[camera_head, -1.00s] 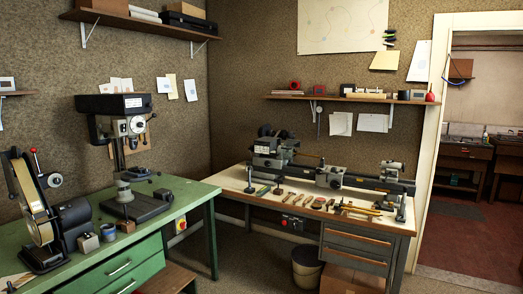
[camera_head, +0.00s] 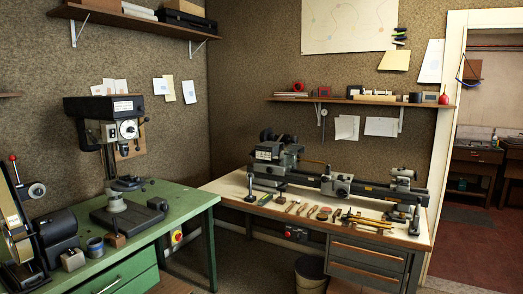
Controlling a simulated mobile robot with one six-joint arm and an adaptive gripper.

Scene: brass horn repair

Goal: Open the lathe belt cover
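The lathe (camera_head: 340,184) stands on a wooden-topped bench against the back wall, right of centre. Its headstock (camera_head: 268,170) is at the left end, with dark rounded parts on top and a pale label on its front. The belt cover cannot be told apart clearly from the headstock at this distance, nor whether it is open or closed. My gripper is not in view.
Hand tools (camera_head: 325,213) lie along the bench front (camera_head: 236,187). A green bench (camera_head: 184,200) at left carries a drill press (camera_head: 112,130) and a belt grinder (camera_head: 20,225). A bin (camera_head: 310,272) stands below the lathe bench. Floor shows between the benches.

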